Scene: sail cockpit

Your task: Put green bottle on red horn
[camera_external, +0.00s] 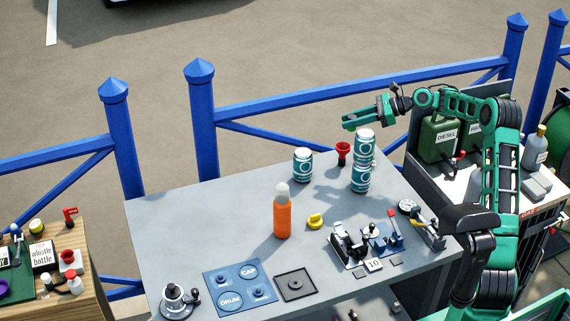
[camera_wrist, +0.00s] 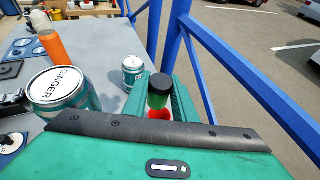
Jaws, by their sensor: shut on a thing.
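My gripper (camera_external: 352,121) is above the table's far right part, in the external view. In the wrist view its two green fingers (camera_wrist: 158,104) are closed on the green bottle (camera_wrist: 159,91), which shows a dark cap and a bit of green body. In the external view the bottle cannot be told apart from the green fingers. The red horn (camera_external: 343,149) stands on the table with its wide mouth up, below the fingertips, with a visible gap. In the wrist view a red part of the horn (camera_wrist: 158,114) shows just under the bottle; the rest is hidden.
Stacked teal cans (camera_external: 361,178) stand close right of the horn, and a single can (camera_external: 303,164) is to its left. An orange bottle (camera_external: 282,215) and a yellow item (camera_external: 315,221) are nearer. A blue railing (camera_external: 300,101) runs behind the table.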

